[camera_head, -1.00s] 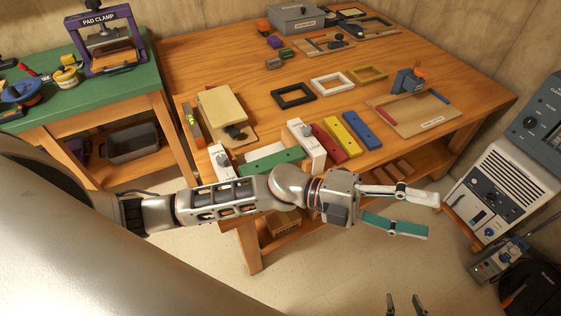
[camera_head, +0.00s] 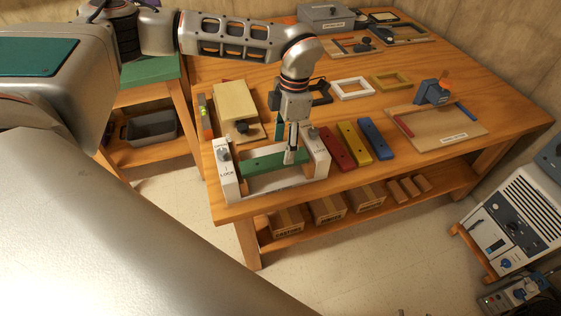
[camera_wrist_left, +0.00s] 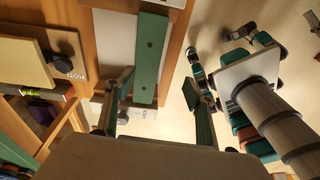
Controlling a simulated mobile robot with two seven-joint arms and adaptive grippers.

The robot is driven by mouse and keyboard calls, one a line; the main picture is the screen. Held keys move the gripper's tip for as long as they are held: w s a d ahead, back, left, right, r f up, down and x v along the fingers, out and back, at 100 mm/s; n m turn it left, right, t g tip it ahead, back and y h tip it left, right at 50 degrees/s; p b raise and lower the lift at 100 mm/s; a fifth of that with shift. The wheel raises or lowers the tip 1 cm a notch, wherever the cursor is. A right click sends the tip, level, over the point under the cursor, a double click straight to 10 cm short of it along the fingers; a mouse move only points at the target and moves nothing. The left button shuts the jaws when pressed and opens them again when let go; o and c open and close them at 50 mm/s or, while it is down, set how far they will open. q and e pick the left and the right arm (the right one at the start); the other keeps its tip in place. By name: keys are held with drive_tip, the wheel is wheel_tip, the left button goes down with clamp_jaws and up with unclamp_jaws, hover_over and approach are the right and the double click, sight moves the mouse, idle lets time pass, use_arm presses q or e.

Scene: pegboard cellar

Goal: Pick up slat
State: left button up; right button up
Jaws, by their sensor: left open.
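The green slat (camera_head: 262,163) lies across the fixture between two white lock blocks at the table's front left corner. My left gripper (camera_head: 291,156) points down at the slat's right part, open. In the left wrist view, the green slat (camera_wrist_left: 150,52) runs up from the space between its parted fingers (camera_wrist_left: 158,86); I cannot tell whether they touch it. Red (camera_head: 337,149), yellow (camera_head: 352,143) and blue (camera_head: 373,138) slats lie to the right. My right gripper (camera_wrist_left: 228,58) is seen in the left wrist view with its fingers apart; only its tips reach the bottom of the head view.
A black frame (camera_head: 319,92) and white frame (camera_head: 353,88) lie behind. A board with a pale block (camera_head: 236,101) is at left. Boxes (camera_head: 327,207) sit on the lower shelf.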

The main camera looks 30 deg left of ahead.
sight(275, 159)
use_arm(q)
drive_tip(key=shift+w+a+r, duration=0.2)
drive_tip(key=shift+a, duration=0.2)
drive_tip(key=shift+w+a+r, duration=0.15)
drive_tip(key=shift+a, duration=0.25)
drive_tip(key=shift+a+f+y, duration=0.1)
drive_tip(key=shift+a+y, duration=0.1)
drive_tip(key=shift+y, duration=0.1)
drive_tip(key=f, duration=0.5)
drive_tip(key=a+f, duration=0.1)
drive_tip(key=f, duration=0.1)
drive_tip(key=shift+s+f, duration=0.2)
drive_tip(key=shift+s, duration=0.1)
drive_tip(key=shift+c, duration=0.3)
drive_tip(key=c, duration=1.2)
